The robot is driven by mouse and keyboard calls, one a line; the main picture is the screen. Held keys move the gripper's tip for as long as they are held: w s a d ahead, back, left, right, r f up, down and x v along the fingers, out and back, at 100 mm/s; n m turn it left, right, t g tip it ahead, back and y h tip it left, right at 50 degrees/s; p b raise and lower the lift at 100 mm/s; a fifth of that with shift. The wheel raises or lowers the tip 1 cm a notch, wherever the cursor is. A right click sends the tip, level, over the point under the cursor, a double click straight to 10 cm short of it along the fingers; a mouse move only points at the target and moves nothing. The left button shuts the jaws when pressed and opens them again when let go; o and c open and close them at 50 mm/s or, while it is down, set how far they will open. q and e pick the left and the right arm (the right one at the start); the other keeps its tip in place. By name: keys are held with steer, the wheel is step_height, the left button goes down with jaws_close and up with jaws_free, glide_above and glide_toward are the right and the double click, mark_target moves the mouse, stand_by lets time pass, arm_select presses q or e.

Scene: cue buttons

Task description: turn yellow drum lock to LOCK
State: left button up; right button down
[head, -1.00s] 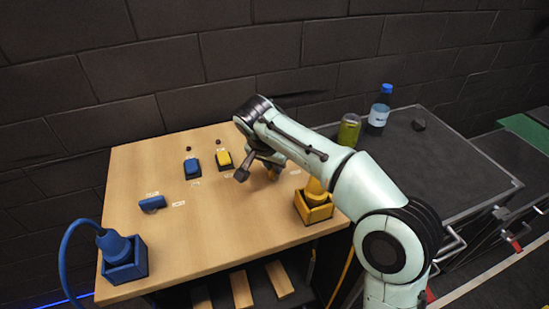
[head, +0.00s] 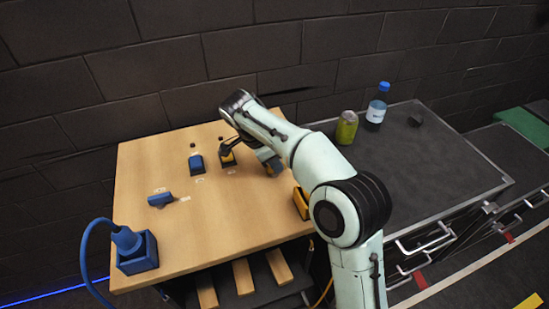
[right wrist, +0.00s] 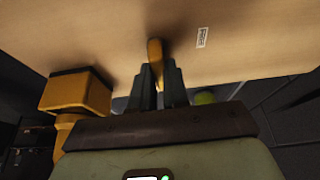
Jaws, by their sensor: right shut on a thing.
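The yellow drum lock's knob (right wrist: 155,50) shows in the right wrist view as a rounded bar between the two fingers of my right gripper (right wrist: 160,75). The gripper is shut on it, and the bar stands nearly upright in that picture. A small white label (right wrist: 202,37) lies on the wood to its right; I cannot read it. In the head view my right gripper (head: 270,163) is over the right part of the wooden table (head: 225,215), and the knob is mostly hidden there. My left gripper is not in view.
A blue knob (head: 160,199) with small labels sits at the left. A blue button (head: 196,164) and a yellow button (head: 227,160) stand at the back. A blue socket box (head: 138,260) and a yellow one (head: 301,203) are near the front. A can (head: 346,128) and bottle (head: 377,106) stand right.

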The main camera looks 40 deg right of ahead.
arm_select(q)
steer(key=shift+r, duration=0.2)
arm_select(e)
steer(key=shift+r+m, duration=0.1)
steer(key=shift+m, duration=0.2)
steer(key=c, duration=1.1)
jaws_free()
arm_select(q)
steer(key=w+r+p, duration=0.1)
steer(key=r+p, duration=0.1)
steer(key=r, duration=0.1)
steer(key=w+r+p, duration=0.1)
steer(key=p, duration=0.1)
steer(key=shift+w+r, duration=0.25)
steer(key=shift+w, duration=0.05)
arm_select(e)
steer(key=v, duration=1.3)
steer(key=shift+w+r, duration=0.15)
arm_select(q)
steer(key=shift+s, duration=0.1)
